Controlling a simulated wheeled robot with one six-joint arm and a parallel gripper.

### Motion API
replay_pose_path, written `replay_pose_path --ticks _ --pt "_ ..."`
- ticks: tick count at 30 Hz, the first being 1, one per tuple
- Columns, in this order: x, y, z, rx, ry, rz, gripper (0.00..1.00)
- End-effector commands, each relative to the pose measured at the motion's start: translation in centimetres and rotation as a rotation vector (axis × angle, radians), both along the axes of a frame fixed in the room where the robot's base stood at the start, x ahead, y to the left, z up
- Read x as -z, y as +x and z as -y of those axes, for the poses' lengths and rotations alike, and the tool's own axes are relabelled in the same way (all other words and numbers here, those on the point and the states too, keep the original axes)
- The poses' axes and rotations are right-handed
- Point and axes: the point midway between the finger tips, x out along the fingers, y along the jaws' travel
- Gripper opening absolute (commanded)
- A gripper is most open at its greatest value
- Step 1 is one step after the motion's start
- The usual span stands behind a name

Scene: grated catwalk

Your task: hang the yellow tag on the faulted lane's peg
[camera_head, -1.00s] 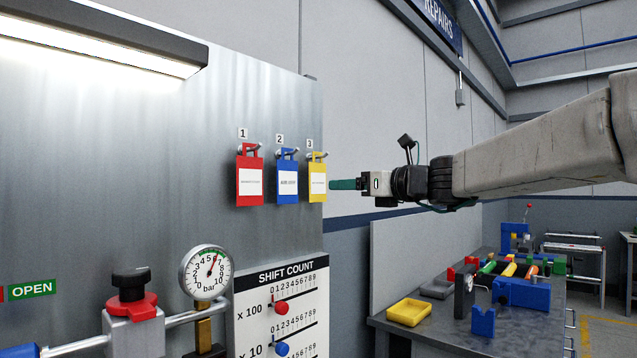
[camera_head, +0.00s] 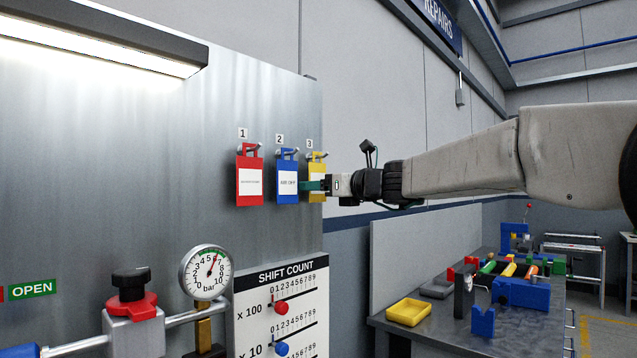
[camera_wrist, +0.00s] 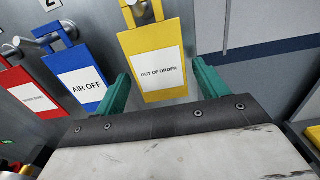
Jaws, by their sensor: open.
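The yellow tag (camera_head: 316,189) hangs on the peg numbered 3 at the right edge of the metal panel. In the wrist view the yellow tag (camera_wrist: 153,60) reads "OUT OF ORDER" and lies between the two green fingertips. My gripper (camera_head: 312,186) is open, with one finger on each side of the tag; it also shows in the wrist view (camera_wrist: 158,85). I cannot tell whether either finger touches the tag. In the head view the fingers partly cover it. No faulted lane's peg can be made out here.
A blue tag (camera_head: 287,183) and a red tag (camera_head: 249,180) hang on pegs 2 and 1, close to the left. Below are a shift count board (camera_head: 281,310) and a pressure gauge (camera_head: 206,271). A cluttered workbench (camera_head: 520,318) stands at the right.

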Motion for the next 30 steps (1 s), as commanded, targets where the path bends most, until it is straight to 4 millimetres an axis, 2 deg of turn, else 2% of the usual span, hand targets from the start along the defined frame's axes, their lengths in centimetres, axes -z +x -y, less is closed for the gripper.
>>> replay_pose_path --ticks 2,3,6,30 --pt "0.00 0.00 0.04 0.000 0.000 0.000 0.73" --pt "0.00 0.00 0.04 0.000 0.000 0.000 0.62" --pt "0.00 -0.01 0.06 0.000 0.000 0.000 0.37" --pt "-0.69 -0.02 0.04 0.000 0.000 0.000 0.37"
